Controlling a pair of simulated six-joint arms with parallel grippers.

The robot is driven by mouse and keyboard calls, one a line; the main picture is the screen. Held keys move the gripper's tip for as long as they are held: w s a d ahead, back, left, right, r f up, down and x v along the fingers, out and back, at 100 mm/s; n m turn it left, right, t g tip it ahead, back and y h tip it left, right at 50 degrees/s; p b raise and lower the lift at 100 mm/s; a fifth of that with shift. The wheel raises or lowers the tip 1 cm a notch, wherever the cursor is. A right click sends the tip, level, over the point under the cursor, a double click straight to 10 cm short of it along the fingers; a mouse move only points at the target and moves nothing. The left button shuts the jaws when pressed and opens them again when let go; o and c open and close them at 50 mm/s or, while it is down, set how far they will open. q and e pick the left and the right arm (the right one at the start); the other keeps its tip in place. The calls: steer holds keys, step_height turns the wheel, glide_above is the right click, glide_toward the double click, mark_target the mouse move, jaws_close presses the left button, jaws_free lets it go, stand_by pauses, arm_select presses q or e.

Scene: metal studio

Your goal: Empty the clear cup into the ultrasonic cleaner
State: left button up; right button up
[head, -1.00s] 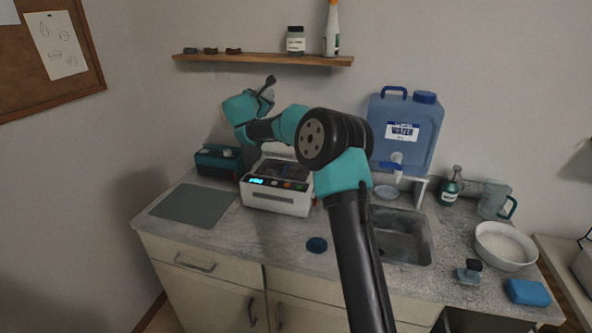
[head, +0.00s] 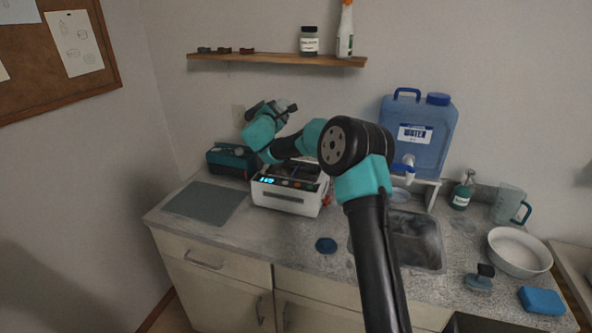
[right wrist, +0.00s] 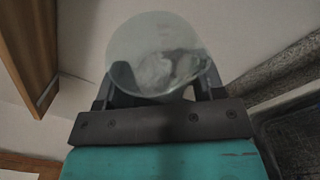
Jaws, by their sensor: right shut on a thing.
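The clear cup (right wrist: 150,30) is a see-through round vessel between the two dark fingers of my right gripper (right wrist: 160,88) in the right wrist view. Pale whitish-grey shapes show in or through it. In the head view my right gripper (head: 274,108) is raised above the back of the ultrasonic cleaner (head: 285,200), and the cup is hard to make out there. The cleaner is a white box with a lit blue display, standing on the counter. My right forearm hides part of its top and back. My left gripper is not in view.
A teal-and-black box (head: 230,160) stands left of the cleaner, and a grey mat (head: 205,203) lies in front. A wooden shelf (head: 275,60) hangs above.

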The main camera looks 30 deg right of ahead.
steer(key=shift+f, duration=0.45)
steer(key=shift+s+r+m+t+h, duration=0.15)
steer(key=shift+r+m+h, duration=0.2)
steer(key=shift+m, duration=0.35)
steer(key=shift+r+m+t+h, duration=0.2)
steer(key=shift+m+h, duration=0.15)
steer(key=shift+m, duration=0.35)
steer(key=shift+w+r+m+h, duration=0.2)
steer(key=shift+w+m+h, duration=0.1)
steer(key=shift+w+m, duration=0.15)
